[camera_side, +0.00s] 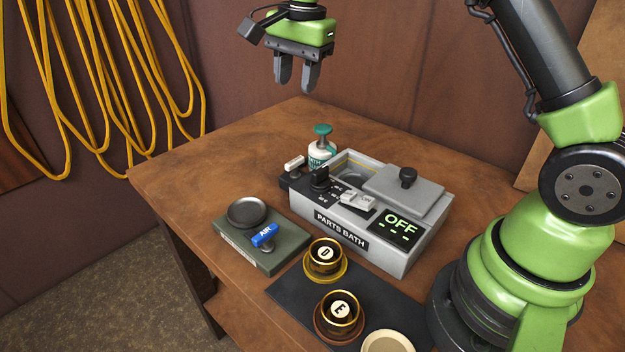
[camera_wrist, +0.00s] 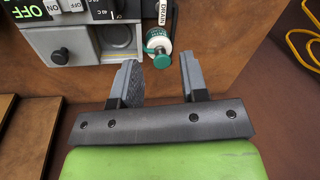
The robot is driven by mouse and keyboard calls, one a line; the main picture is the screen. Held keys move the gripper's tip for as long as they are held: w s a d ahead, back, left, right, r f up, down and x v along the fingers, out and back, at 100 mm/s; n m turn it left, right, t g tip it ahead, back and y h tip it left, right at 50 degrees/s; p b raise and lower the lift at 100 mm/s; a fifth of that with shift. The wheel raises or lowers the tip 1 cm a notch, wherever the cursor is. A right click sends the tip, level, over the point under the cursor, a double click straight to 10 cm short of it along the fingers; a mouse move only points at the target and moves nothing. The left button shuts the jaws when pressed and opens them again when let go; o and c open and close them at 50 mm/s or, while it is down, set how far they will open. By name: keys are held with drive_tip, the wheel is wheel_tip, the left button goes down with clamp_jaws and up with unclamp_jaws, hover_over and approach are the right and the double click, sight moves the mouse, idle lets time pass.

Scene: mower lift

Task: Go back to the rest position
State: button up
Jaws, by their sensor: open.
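My gripper (camera_side: 297,74) is raised high above the back of the wooden table. Its two grey fingers point down and are apart, with nothing between them. In the wrist view my gripper (camera_wrist: 158,82) also shows open and empty. The grey parts bath (camera_side: 330,222) stands on the table below and to the right of it, with "OFF" on its display (camera_side: 399,224). Its grey lid (camera_side: 403,192) with a black knob covers the right part of the top, and the left part is uncovered.
A white bottle with a green top (camera_side: 322,148) stands behind the bath. A green-grey block (camera_side: 262,260) with a blue AIR handle (camera_side: 264,235) and a round dark dish (camera_side: 249,213) is at left. Gold cups D (camera_side: 325,262) and E (camera_side: 340,318) stand in front. Yellow hoses (camera_side: 120,80) hang on the wall.

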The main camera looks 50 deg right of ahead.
drive_tip(key=s+a+r+n+t+y, duration=0.1)
drive_tip(key=s+a+r+n+t, duration=0.15)
drive_tip(key=s+r, duration=0.35)
drive_tip(key=s+a+r+n+t, duration=0.1)
drive_tip(key=s+r+n, duration=0.3)
drive_tip(key=s, duration=0.4)
drive_tip(key=s+a+f+n+t, duration=0.1)
drive_tip(key=s+n, duration=0.3)
drive_tip(key=s, duration=0.7)
drive_tip(key=shift+s+a+f+n+t+y, duration=0.25)
drive_tip(key=shift+a+f+n+t+y, duration=0.15)
drive_tip(key=shift+f+t, duration=0.35)
drive_tip(key=shift+f, duration=0.1)
